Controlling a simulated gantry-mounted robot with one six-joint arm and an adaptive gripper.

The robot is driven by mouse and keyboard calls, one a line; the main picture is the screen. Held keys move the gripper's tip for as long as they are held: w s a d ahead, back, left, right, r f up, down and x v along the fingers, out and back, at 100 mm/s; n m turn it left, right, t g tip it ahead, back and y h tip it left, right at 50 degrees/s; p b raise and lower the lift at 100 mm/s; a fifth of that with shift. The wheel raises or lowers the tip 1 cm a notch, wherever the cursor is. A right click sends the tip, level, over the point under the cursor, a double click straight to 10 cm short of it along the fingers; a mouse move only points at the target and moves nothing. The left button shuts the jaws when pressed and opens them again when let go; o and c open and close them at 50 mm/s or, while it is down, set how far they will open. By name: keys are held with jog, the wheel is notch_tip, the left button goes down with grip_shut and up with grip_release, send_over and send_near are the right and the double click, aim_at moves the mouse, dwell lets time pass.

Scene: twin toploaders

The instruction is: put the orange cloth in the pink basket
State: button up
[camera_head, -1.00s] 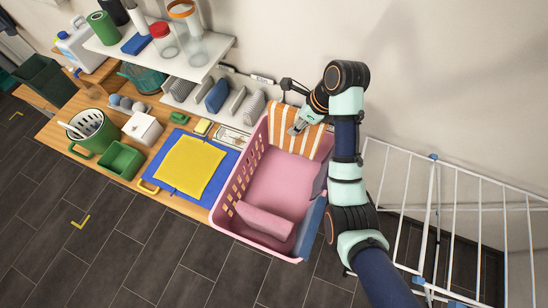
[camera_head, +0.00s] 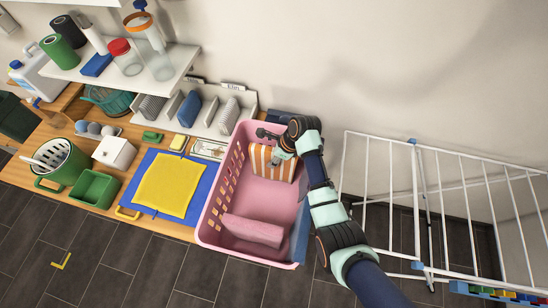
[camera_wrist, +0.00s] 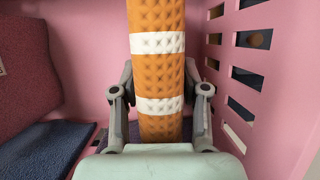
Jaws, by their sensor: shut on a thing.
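The orange cloth (camera_head: 268,162), with white stripes, is at the back of the pink basket (camera_head: 205,232). In the wrist view the cloth (camera_wrist: 157,70) stands upright between the two fingers of my gripper (camera_wrist: 160,100), which is shut on it. Pink basket walls (camera_wrist: 92,50) show on both sides of it there, so the cloth is within the basket. I cannot tell whether its lower edge touches the basket floor. In the head view my gripper (camera_head: 280,152) is partly hidden by my arm.
A folded pink cloth (camera_head: 252,231) lies in the basket's front, and a blue piece (camera_head: 299,232) is along its right side. A yellow cloth (camera_head: 168,185) on a blue mat lies left. A white drying rack (camera_head: 416,205) stands right. A shelf (camera_head: 165,80) hangs at the back left.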

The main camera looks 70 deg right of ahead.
jog(key=shift+f, duration=0.2)
jog(key=o, duration=1.2)
jog(key=shift+f, duration=0.15)
jog(key=shift+c, duration=0.2)
jog(key=p+v, duration=0.1)
jog(key=v, duration=1.1)
